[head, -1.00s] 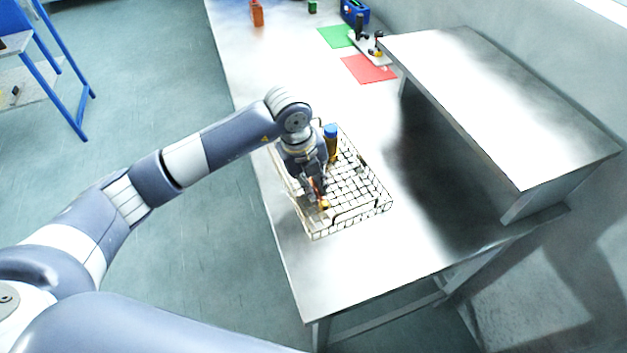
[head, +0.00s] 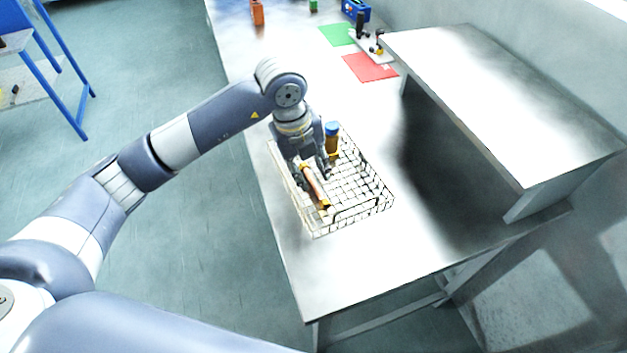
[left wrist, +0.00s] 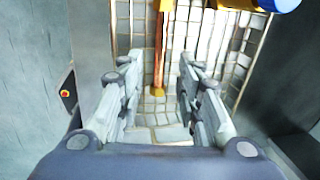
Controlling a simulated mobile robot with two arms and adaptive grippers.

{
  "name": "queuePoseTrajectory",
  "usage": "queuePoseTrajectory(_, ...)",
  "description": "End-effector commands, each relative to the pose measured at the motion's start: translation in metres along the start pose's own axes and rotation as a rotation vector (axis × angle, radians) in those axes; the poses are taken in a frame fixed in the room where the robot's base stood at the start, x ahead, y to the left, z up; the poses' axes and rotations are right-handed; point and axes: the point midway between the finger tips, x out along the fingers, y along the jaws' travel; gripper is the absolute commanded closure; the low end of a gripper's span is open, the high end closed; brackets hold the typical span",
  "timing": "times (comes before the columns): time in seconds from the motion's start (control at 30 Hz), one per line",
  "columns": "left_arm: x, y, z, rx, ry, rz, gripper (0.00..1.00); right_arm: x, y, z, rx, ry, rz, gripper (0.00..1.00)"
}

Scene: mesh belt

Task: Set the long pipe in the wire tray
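The long pipe (head: 316,188), copper-coloured, lies inside the wire tray (head: 360,186) along its left side. It also shows in the left wrist view (left wrist: 159,70), running away over the mesh floor. My left gripper (head: 313,176) is over the tray, at the pipe's far part. Its two fingers (left wrist: 157,103) are apart, with a clear gap between them and the pipe in line with that gap. The fingers do not grip it. My right gripper is not in view.
A yellow bottle with a blue cap (head: 332,142) is at the tray's far end, close to my left gripper. A raised metal shelf (head: 500,100) stands at the right. Red (head: 370,67) and green (head: 337,35) mats lie farther back. The bench in front of the tray is clear.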

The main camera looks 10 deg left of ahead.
Motion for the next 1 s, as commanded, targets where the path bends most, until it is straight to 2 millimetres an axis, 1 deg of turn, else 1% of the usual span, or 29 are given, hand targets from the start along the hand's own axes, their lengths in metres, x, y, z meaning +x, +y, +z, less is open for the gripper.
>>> queuePoseTrajectory(0.03, -0.011, -0.001, 0.001, 0.002, -0.006, -0.005, 0.67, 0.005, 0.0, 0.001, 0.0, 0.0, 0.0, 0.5)
queuePoseTrajectory(0.2, -0.045, -0.001, 0.001, 0.002, -0.003, -0.004, 0.67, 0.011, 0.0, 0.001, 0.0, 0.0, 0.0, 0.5)
queuePoseTrajectory(0.3, -0.06, 0.0, 0.0, 0.0, -0.002, -0.002, 0.67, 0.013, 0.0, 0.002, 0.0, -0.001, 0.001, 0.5)
queuePoseTrajectory(0.4, -0.069, 0.0, 0.0, 0.0, -0.001, -0.002, 0.67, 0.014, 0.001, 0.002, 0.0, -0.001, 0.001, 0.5)
queuePoseTrajectory(0.57, -0.074, 0.0, 0.0, 0.0, 0.0, 0.0, 0.67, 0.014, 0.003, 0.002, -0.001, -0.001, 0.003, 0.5)
queuePoseTrajectory(1.0, -0.074, 0.0, 0.0, 0.0, 0.0, 0.0, 0.67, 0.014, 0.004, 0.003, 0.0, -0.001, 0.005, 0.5)
